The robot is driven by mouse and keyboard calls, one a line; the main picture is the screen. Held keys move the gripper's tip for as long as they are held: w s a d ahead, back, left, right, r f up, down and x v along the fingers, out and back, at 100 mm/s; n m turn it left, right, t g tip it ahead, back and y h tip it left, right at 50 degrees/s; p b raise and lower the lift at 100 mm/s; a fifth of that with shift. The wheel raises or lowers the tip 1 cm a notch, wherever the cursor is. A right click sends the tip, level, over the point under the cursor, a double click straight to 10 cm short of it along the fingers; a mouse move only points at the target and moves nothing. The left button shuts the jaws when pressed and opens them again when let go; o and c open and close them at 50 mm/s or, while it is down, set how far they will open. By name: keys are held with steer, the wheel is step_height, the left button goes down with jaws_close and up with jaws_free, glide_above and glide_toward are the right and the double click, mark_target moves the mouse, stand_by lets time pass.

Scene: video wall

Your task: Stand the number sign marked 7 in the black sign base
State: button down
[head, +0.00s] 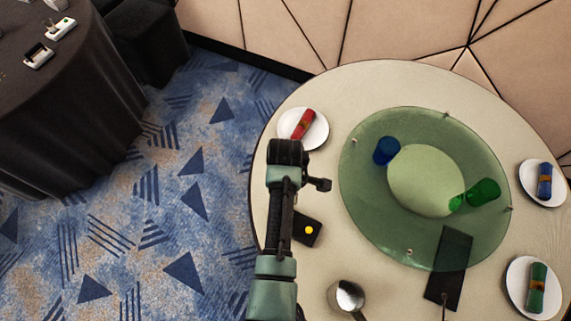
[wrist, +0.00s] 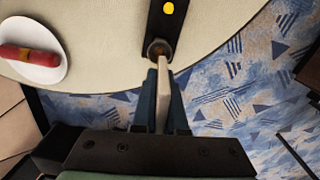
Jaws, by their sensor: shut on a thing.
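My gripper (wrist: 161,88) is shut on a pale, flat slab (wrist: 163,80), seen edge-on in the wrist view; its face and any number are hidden. The slab's far end is close to a small, dark round piece (wrist: 160,47) with an orange-brown middle. I cannot tell whether they touch. A black flat piece with a yellow dot (wrist: 166,27) lies just beyond, near the table edge. It also shows in the head view (head: 302,237), partly behind my arm. I cannot tell for sure which black piece is the sign base. In the head view my fingertips are hidden.
A metal ladle (head: 347,296) is near the front. A dark-clothed table (head: 80,120) is left.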

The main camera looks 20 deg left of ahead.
steer(key=shift+f+b, duration=0.85)
steer(key=shift+f, duration=0.45)
steer(key=c, duration=0.9)
jaws_free()
step_height(320, 180, up, 13)
steer(key=shift+f+b, duration=0.1)
steer(key=shift+b, duration=0.5)
